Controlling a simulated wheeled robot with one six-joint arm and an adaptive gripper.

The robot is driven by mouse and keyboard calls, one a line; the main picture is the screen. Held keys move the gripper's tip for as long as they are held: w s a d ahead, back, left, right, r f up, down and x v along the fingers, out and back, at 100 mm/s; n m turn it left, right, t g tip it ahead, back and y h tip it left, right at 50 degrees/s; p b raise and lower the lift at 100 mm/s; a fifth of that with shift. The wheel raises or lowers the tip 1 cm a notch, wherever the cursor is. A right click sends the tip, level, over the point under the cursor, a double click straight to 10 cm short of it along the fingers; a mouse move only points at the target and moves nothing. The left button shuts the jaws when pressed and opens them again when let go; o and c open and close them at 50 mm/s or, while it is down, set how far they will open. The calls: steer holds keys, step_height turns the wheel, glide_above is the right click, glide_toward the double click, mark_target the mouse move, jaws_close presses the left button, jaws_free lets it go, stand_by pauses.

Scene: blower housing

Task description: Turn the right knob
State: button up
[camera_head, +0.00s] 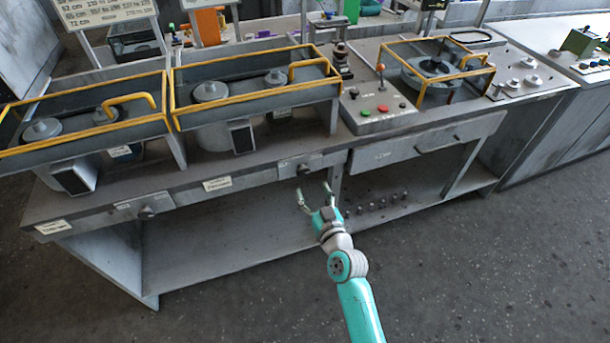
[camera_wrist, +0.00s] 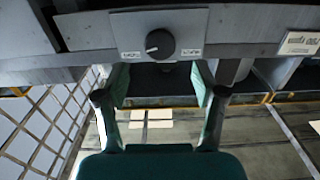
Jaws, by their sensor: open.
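The right knob (camera_head: 303,168) is a small dark knob on a pale plate on the front edge of the bench, right of the middle. A similar left knob (camera_head: 147,213) sits further left on the same edge. My gripper (camera_head: 314,192) is open and empty, just below and in front of the right knob, apart from it. In the wrist view a round black knob (camera_wrist: 160,45) sits on a grey plate with a small label on each side. Its pale mark points left and slightly down. My open fingers (camera_wrist: 160,88) spread below it, one to each side.
The bench front edge (camera_head: 250,183) overhangs a low shelf (camera_head: 230,238) with several small knob-like parts (camera_head: 375,205). Yellow-framed housings (camera_head: 255,85) and a control box with buttons (camera_head: 375,105) stand on top. The floor in front is clear.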

mark_target(304, 174)
steer(key=x, duration=0.7)
steer(key=c, duration=1.1)
steer(key=shift+c, duration=0.2)
steer(key=shift+f, duration=0.1)
steer(key=m, duration=0.3)
steer(key=shift+m, duration=2.1)
